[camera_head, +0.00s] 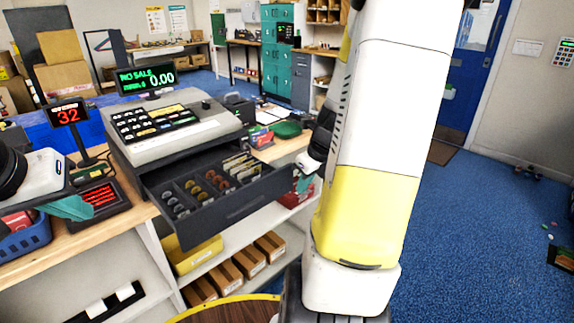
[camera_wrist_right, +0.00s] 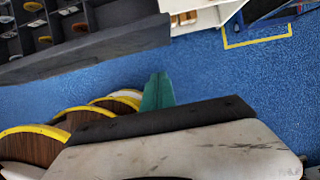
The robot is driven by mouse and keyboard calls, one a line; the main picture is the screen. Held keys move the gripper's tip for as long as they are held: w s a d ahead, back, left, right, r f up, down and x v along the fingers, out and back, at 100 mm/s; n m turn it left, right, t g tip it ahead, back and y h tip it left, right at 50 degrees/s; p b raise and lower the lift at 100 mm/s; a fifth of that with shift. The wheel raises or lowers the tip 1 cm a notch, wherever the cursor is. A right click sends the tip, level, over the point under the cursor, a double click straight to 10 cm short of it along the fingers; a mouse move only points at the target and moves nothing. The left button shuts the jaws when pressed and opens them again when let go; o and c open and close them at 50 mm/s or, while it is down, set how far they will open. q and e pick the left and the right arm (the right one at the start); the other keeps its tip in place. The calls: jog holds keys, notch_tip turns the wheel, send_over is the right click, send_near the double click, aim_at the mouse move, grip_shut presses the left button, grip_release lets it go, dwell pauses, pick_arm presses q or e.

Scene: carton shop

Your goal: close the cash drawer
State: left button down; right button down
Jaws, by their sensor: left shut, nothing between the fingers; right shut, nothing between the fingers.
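The cash drawer (camera_head: 232,207) stands pulled out of the grey cash register (camera_head: 190,133), with coins and notes in its compartments. In the right wrist view the drawer's dark front panel (camera_wrist_right: 95,48) crosses the upper left. My right gripper (camera_wrist_right: 158,90) shows there as shut teal fingers, empty, just beyond the panel's outer face, with a small gap in the picture. In the head view the right gripper (camera_head: 303,183) is by the drawer's right front corner, partly hidden by my arm. My left gripper (camera_head: 72,207) is shut and empty at the left, over the counter.
A display reading 32 (camera_head: 68,114) and a red-lit device (camera_head: 98,200) stand left of the register. A blue basket (camera_head: 25,235) is at the left edge. Shelves with boxes (camera_head: 235,272) lie under the counter. Blue floor (camera_head: 480,220) is open at the right.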

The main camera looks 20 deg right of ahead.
aim_at(292, 180)
jog(key=w, duration=0.1)
jog(key=w+a, duration=0.1)
jog(key=w, duration=0.2)
jog(key=shift+a+f, duration=0.25)
jog(key=shift+f, duration=0.15)
jog(key=shift+w, duration=0.1)
